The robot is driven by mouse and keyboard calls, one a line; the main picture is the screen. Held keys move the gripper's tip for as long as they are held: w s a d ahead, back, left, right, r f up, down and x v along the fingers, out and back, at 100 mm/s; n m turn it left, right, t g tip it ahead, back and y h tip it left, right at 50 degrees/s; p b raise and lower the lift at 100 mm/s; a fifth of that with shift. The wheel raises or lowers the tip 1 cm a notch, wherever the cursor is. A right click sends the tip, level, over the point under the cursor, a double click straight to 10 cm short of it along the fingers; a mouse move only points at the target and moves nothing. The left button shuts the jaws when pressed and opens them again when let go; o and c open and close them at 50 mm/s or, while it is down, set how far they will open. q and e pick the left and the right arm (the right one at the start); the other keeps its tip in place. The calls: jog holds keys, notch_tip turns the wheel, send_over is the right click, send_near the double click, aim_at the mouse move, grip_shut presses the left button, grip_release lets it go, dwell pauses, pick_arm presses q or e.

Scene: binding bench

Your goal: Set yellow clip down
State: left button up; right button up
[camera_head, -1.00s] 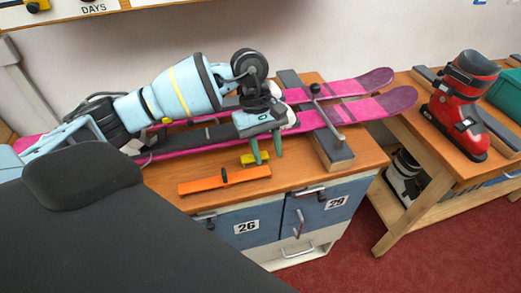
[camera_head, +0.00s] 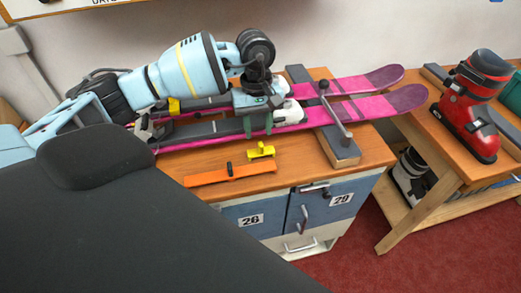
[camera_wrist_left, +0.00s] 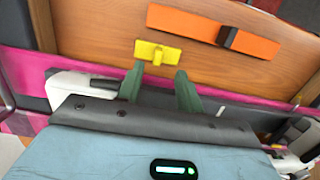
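The yellow clip (camera_head: 261,150) lies on the wooden bench top, just behind the orange bar; it also shows in the left wrist view (camera_wrist_left: 157,52). My left gripper (camera_head: 258,128) is over the pink skis, set back from the clip. My right gripper is in neither view.
An orange bar with a black slider (camera_head: 230,174) lies near the bench's front edge. Pink skis (camera_head: 350,108) rest along the bench, with a lever clamp (camera_head: 336,118) at right. A red boot (camera_head: 474,110) stands on another bench. Bare wood surrounds the clip.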

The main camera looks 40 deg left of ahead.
aim_at(261, 143)
pick_arm(q)
jog(key=shift+s+d+f, duration=0.1)
jog(key=shift+d+f, duration=0.15)
jog(key=shift+f, duration=0.8)
jog(key=shift+d+f, duration=0.25)
jog(key=shift+f, duration=0.8)
grip_shut()
